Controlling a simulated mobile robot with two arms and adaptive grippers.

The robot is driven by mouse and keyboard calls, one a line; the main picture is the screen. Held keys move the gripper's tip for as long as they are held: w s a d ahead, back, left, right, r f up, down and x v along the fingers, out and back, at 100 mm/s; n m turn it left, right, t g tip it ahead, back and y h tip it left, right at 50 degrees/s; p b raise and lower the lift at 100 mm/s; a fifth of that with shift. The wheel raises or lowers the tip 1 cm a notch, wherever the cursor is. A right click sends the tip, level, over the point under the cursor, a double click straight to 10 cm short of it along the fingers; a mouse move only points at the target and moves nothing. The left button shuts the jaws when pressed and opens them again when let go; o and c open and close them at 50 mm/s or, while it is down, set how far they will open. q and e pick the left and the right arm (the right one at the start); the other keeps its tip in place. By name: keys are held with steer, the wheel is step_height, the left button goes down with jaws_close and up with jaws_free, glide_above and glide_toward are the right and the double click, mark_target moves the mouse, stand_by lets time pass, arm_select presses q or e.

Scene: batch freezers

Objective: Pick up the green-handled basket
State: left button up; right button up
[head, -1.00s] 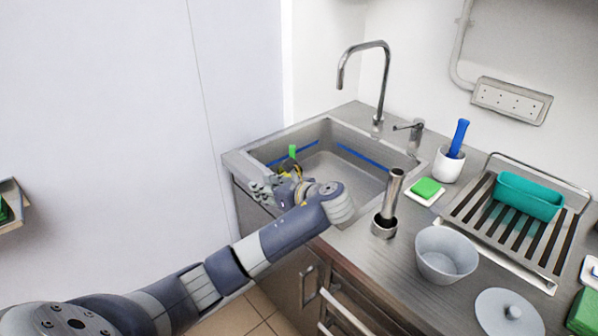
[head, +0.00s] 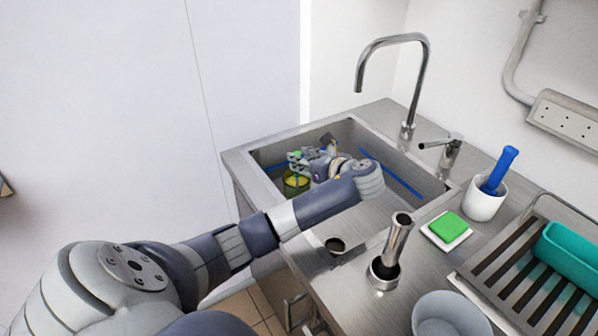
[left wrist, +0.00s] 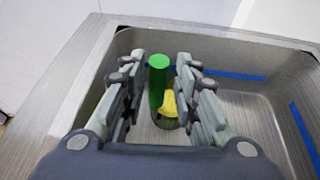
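The basket (head: 295,184) sits in the sink near its left side. It shows as a dark, partly see-through body with something yellow in it, mostly hidden behind my gripper in the head view. My left gripper (head: 303,160) is over the basket in the sink. Its fingers (left wrist: 161,80) are open on both sides of the handle, the left one closer to it. I cannot tell whether either finger touches it. My right gripper is not in view.
The sink rim (head: 250,150) surrounds the basket, with blue strips (head: 404,187) on the inner walls. A tall faucet (head: 425,75) stands behind the sink. A metal cylinder (head: 397,240), a green sponge (head: 449,225) and a white cup (head: 485,200) stand on the counter to the right.

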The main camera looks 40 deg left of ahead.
arm_select(q)
steer(key=x, duration=0.7)
steer(key=shift+f, duration=0.2)
steer(key=shift+s+d, duration=0.1)
steer(key=shift+d, duration=0.05)
jaws_close()
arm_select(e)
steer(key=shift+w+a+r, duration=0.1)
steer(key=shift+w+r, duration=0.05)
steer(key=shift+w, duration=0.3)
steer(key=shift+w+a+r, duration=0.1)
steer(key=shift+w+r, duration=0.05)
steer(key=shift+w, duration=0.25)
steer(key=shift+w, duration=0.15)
